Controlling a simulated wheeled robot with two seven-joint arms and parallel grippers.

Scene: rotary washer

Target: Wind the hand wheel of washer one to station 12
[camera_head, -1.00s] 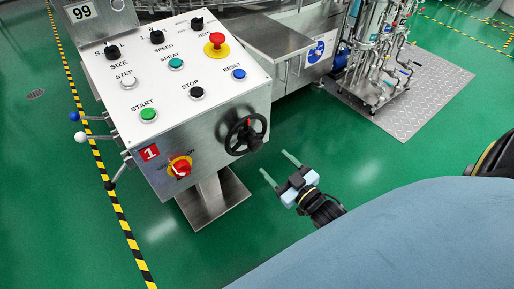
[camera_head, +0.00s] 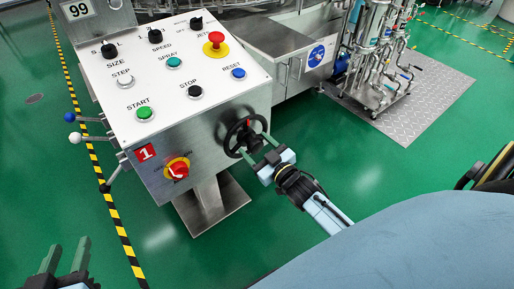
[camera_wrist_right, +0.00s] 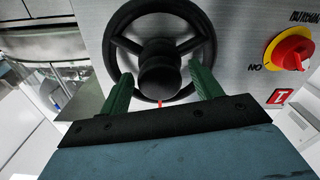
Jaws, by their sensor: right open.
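The black hand wheel (camera_head: 244,136) is on the front face of the washer one console, right of the red "1" label (camera_head: 145,153). In the right wrist view the wheel (camera_wrist_right: 208,38) faces me with its central knob (camera_wrist_right: 159,70), and a small red mark shows below the knob. My right gripper (camera_head: 259,150) is open, its green fingertips at the wheel. In the wrist view its fingers (camera_wrist_right: 162,82) stand either side of the knob; contact cannot be told. My left gripper (camera_head: 62,258) is open and empty at the lower left, away from the console.
A red and yellow rotary switch (camera_head: 177,169) sits left of the wheel, also in the wrist view (camera_wrist_right: 290,53). Levers with ball ends (camera_head: 75,137) stick out at the console's left. Buttons cover its top. Green floor in front is clear.

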